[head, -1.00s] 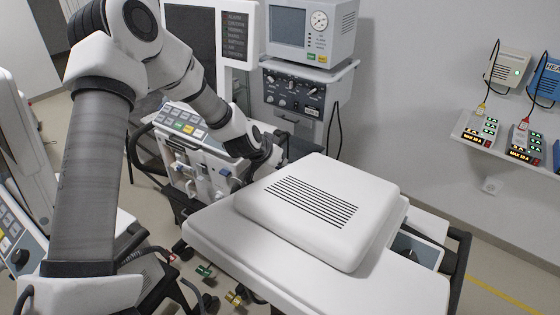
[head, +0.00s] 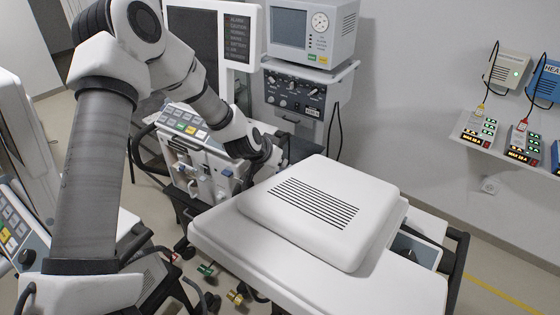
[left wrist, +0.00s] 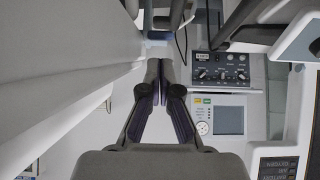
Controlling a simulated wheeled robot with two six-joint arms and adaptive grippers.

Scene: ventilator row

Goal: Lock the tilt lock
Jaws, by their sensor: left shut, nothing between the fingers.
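My left arm reaches over from the left in the head view. My left gripper (head: 270,156) is beside the far left edge of a white vented cover (head: 320,212), near a ventilator unit with a keypad (head: 183,122). In the left wrist view the left gripper (left wrist: 160,66) has its dark fingers together at the tips, with nothing between them. I cannot pick out the tilt lock in either view; it may be hidden by the gripper or the cover. My right gripper is not in view.
A monitor (head: 312,30) stands over a knob panel (head: 293,92) behind the gripper; this panel shows in the left wrist view (left wrist: 221,74). A wall shelf (head: 510,146) holds small devices at right. Coloured connectors (head: 236,296) hang below the cover's left side.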

